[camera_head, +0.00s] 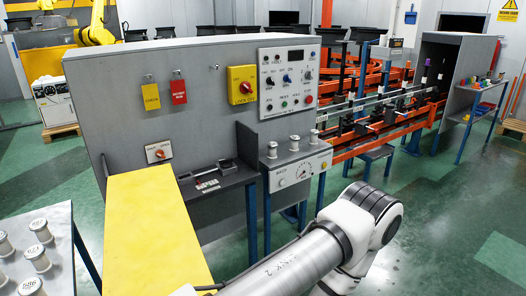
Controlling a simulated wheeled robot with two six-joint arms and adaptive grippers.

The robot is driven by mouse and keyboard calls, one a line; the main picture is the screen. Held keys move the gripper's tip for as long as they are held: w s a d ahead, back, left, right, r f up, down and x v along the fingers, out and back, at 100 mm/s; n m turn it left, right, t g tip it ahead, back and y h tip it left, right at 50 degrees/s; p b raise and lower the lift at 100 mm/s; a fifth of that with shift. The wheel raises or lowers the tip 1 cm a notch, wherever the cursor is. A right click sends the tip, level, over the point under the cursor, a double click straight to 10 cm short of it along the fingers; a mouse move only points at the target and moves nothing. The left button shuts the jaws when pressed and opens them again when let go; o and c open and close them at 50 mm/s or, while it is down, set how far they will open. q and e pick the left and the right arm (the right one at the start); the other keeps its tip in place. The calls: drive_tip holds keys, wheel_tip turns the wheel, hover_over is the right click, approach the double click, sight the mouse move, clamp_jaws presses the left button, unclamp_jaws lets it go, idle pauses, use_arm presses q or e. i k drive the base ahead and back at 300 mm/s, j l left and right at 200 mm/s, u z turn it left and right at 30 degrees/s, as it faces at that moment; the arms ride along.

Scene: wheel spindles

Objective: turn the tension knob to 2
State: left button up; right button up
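A white panel (298,172) sits on the front of a grey block below the large grey wall. It bears a round dial with a scale (305,170), a small knob (282,183) at its lower left and a small yellow part (324,165) at its right. The lettering and the knob's setting are too small to read, so I cannot tell for sure which is the tension knob. One of my arms (330,245) crosses the bottom of the view, in front of and below the panel, apart from it. Neither gripper is in view.
White spools (294,143) stand on top of the block. A control panel (289,79) with knobs and buttons is above. A yellow surface (150,235) lies at left; a grey table (55,230) with several spools is further left. Green floor (440,230) is open at right.

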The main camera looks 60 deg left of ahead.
sight(226, 163)
drive_tip(key=i+u, duration=0.4)
drive_tip(key=i, duration=0.2)
drive_tip(key=i+l+u, duration=0.25)
drive_tip(key=i+u, duration=0.15)
drive_tip(key=i, duration=0.15)
